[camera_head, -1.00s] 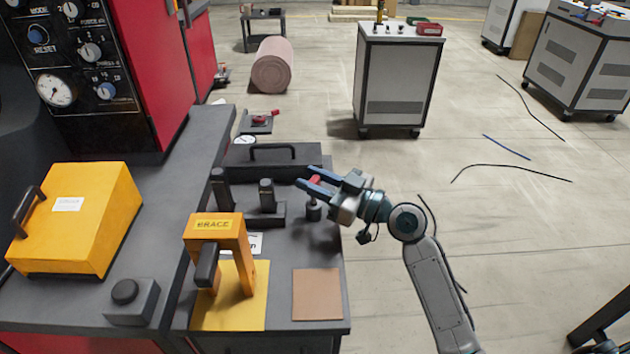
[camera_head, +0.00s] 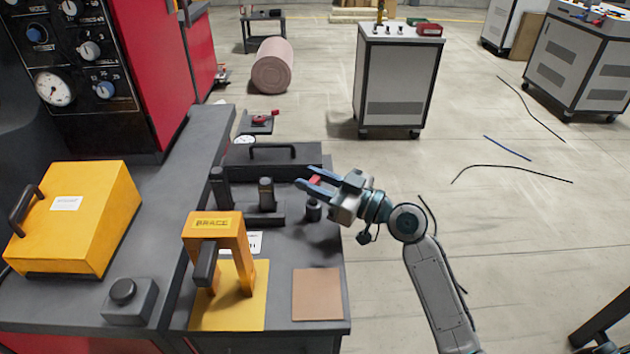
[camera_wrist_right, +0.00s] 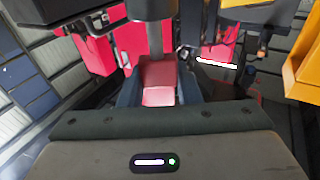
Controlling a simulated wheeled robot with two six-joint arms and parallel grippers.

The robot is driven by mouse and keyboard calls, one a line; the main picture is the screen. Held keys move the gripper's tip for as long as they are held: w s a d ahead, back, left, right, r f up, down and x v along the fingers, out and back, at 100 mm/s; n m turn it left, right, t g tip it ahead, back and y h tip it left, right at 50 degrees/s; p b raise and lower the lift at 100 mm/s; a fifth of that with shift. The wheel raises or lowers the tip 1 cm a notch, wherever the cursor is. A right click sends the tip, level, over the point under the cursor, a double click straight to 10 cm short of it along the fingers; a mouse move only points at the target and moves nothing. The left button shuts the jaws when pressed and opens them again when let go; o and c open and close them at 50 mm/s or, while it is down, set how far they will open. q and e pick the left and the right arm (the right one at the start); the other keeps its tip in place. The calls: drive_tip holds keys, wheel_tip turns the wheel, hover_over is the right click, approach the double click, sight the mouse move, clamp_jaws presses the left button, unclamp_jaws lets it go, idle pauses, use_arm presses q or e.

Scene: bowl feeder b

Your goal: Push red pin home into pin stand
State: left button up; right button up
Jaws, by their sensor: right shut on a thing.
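My right gripper (camera_head: 309,180) reaches in from the right over the dark bench. It is shut on the red pin (camera_head: 315,181), whose red part shows between its blue fingers. In the right wrist view the red pin (camera_wrist_right: 158,85) sits between the two fingers, with a dark round post (camera_wrist_right: 153,38) just beyond it. A short dark cylinder (camera_head: 313,211) stands below the gripper; I cannot tell whether the pin touches it. A dark block with upright posts (camera_head: 266,194) stands to its left; which part is the pin stand is unclear. My left gripper is out of view.
An orange brace (camera_head: 215,225) stands on a yellow plate in front. A dark box with a handle (camera_head: 240,157) lies behind the posts. A yellow case (camera_head: 85,230) is at left. A brown square pad (camera_head: 317,294) lies near the bench's front right.

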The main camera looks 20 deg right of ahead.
drive_tip(key=shift+f+b, duration=1.45)
drive_tip(key=shift+b, duration=1.6)
idle(5.0)
